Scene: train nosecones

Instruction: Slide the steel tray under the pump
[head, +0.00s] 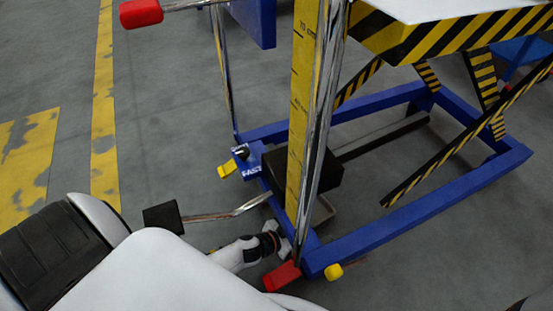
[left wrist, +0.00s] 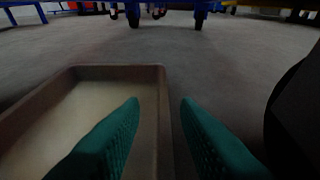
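The steel tray (left wrist: 65,73) is shallow, with a brownish rim and a pale floor, and fills the left of the left wrist view. In the head view a small part of the tray (head: 323,211) shows beneath the dark block that looks like the pump (head: 318,172), at the lift table's foot; the rest is hidden. My left gripper (head: 281,241) is low beside the blue frame. Its green fingers (left wrist: 160,103) are apart, with the tray's right wall between them; I cannot tell whether they touch it. My right gripper is not in view.
The lift table's blue base frame (head: 420,212), chrome post (head: 325,110) and pedal (head: 250,205) crowd my left gripper. A red foot lever (head: 282,276) is close below it. Grey floor on the left is clear. A wheeled blue frame (left wrist: 134,14) stands farther off.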

